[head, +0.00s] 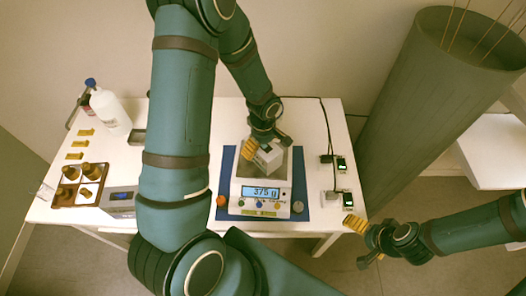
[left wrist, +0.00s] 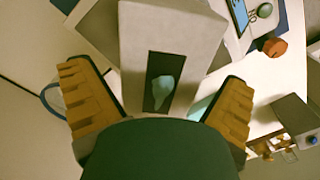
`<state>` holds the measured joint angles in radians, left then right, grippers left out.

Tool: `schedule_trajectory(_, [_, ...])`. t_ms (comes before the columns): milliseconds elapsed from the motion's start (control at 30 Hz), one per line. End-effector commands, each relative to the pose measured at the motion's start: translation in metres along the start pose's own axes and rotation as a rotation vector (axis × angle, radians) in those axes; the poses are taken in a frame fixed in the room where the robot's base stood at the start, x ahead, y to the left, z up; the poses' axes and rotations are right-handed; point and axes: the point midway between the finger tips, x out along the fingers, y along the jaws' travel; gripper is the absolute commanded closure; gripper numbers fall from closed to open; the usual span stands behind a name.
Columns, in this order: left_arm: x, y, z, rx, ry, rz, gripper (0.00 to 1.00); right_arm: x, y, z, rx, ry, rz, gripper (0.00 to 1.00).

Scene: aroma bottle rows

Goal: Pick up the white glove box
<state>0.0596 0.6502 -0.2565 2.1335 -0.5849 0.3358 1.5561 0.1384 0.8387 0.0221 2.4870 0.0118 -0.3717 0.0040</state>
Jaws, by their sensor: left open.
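The white glove box (head: 268,158) sits on the scale at the middle of the table. My left gripper (head: 266,146) is open, with one orange-padded finger at the box's left and the other finger behind it. In the left wrist view, the box (left wrist: 195,35) lies between the two open fingers, its dark slot with a pale blue glove facing the camera. My right gripper (head: 361,242) is open and empty, off the table's right front corner.
The scale (head: 262,203) reads 375 g and stands on a blue mat (head: 223,183). Bottles (head: 109,109) and a brown tray (head: 63,194) are at the left. Small black devices (head: 341,164) and cables lie at the right. A tall grey bin (head: 420,100) stands beyond the table.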

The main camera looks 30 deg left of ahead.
Motion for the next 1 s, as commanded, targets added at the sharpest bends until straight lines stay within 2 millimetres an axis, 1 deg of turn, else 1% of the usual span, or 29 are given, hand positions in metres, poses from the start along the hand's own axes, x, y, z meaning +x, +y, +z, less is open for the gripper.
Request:
schedule_trajectory(33, [0.0073, -0.0008, -0.0004, 0.001, 0.0, -0.003, 0.0, 0.0009, 0.0003, 0.0001, 0.0, 0.0, 0.0, 0.0])
schedule_trajectory(133, [0.0142, -0.0004, -0.0006, -0.002, 0.0, 0.0, 0.0, 0.0013, 0.0004, 0.0002, 0.0, 0.0, 0.0, 0.0])
schedule_trajectory(367, [0.0157, -0.0001, -0.0007, -0.001, 0.0, 0.001, 0.0, 0.0012, 0.0004, 0.0002, 0.0, 0.0, 0.0, 0.0])
schedule_trajectory(400, [0.0156, -0.0001, -0.0007, -0.001, 0.0, 0.001, 0.04, 0.0012, 0.0004, 0.0002, 0.0, 0.0, 0.0, 0.0])
schedule_trajectory(467, [0.0156, -0.0001, -0.0007, -0.001, 0.0, 0.001, 0.25, 0.0012, 0.0004, 0.0002, 0.0, 0.0, 0.0, 0.0])
schedule_trajectory(500, [0.0156, -0.0001, -0.0007, -0.001, 0.0, 0.0, 0.39, 0.0012, 0.0004, 0.0002, 0.0, 0.0, 0.0, 0.0])
schedule_trajectory(567, [0.0155, -0.0001, -0.0007, -0.001, 0.0, 0.001, 0.6, 0.0012, 0.0003, 0.0002, 0.0, 0.0, 0.0, 0.0])
schedule_trajectory(600, [0.0154, -0.0001, -0.0008, -0.001, 0.0, 0.001, 0.68, 0.0012, 0.0003, 0.0002, 0.0, 0.0, 0.0, 0.0])
schedule_trajectory(667, [0.0154, -0.0001, -0.0007, -0.001, 0.0, 0.001, 0.72, 0.0012, 0.0003, 0.0002, 0.0, 0.0, 0.0, 0.0])
schedule_trajectory(1000, [0.0137, 0.0005, -0.0009, -0.001, 0.001, 0.002, 0.72, 0.001, 0.0003, 0.0001, 0.0, 0.0, 0.0, 0.0])
